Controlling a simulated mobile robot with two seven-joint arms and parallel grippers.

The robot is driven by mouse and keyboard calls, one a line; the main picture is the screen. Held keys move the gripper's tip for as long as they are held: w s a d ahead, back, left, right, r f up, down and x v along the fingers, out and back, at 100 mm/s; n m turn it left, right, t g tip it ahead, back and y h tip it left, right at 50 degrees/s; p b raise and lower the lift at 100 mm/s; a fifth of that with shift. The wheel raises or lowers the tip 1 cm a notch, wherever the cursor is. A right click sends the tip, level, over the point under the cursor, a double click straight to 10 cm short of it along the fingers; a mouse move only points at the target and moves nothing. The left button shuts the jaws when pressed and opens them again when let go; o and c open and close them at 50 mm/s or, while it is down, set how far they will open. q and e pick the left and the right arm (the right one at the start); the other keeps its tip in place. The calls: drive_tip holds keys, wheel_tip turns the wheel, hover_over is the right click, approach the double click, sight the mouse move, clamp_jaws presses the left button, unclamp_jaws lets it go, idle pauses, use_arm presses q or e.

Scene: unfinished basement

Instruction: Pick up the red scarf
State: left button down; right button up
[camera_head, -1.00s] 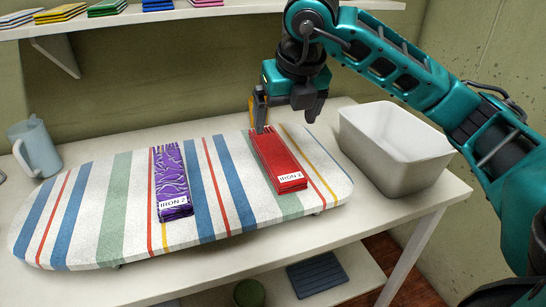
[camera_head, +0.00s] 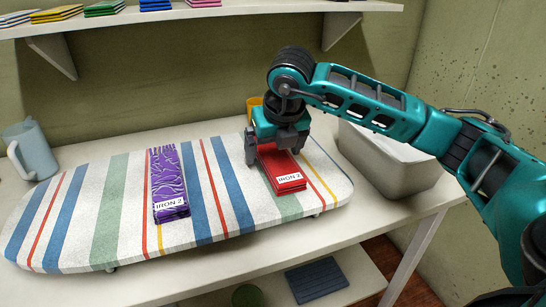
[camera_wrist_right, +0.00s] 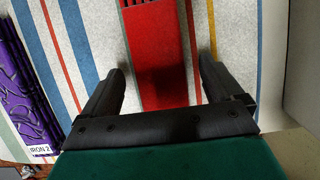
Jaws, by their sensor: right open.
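The red scarf (camera_head: 281,171) lies folded in a long strip on the right part of the striped ironing board (camera_head: 118,208), with a white "IRON 2" label at its near end. My right gripper (camera_head: 276,157) is open over the far part of the scarf. In the right wrist view the red scarf (camera_wrist_right: 158,55) runs between the two spread dark fingers (camera_wrist_right: 160,88), with board showing on both sides of it. The gripper hides the scarf's far end in the head view. My left gripper is not in view.
A purple patterned scarf (camera_head: 168,184), also labelled "IRON 2", lies left of the red one. A white bin (camera_head: 392,168) stands close on the right. A grey-blue jug (camera_head: 30,150) is at the left, and a shelf (camera_head: 225,14) with folded cloths hangs above.

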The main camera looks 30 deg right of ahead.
drive_tip(key=c, duration=1.2)
